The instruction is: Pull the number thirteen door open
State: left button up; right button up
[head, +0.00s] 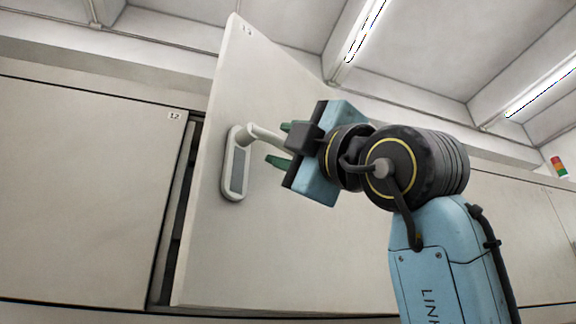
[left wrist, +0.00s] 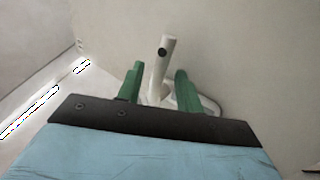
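The number thirteen door (head: 290,230) stands ajar, its left edge swung out from the cabinet front, with a small number label near its top corner. A pale lever handle (head: 265,135) on a rounded plate with a grey inset sticks out from the door near that edge. My left gripper (head: 279,144) is at the lever, its green fingers on either side of it. In the left wrist view the handle (left wrist: 158,70) stands between the two fingers, with a narrow gap on each side, so the gripper looks open around it. My right gripper is not in view.
The door marked 12 (head: 80,190) is shut at the left. A dark opening (head: 178,215) shows between it and the thirteen door. More pale panels (head: 510,230) continue at the right. A red, yellow and green light (head: 558,166) is at the far right.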

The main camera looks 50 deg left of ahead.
pick_arm(q)
jog(key=b+v, duration=0.3)
jog(key=v, duration=1)
jog(key=shift+d+b, duration=0.2)
jog(key=shift+b, duration=0.15)
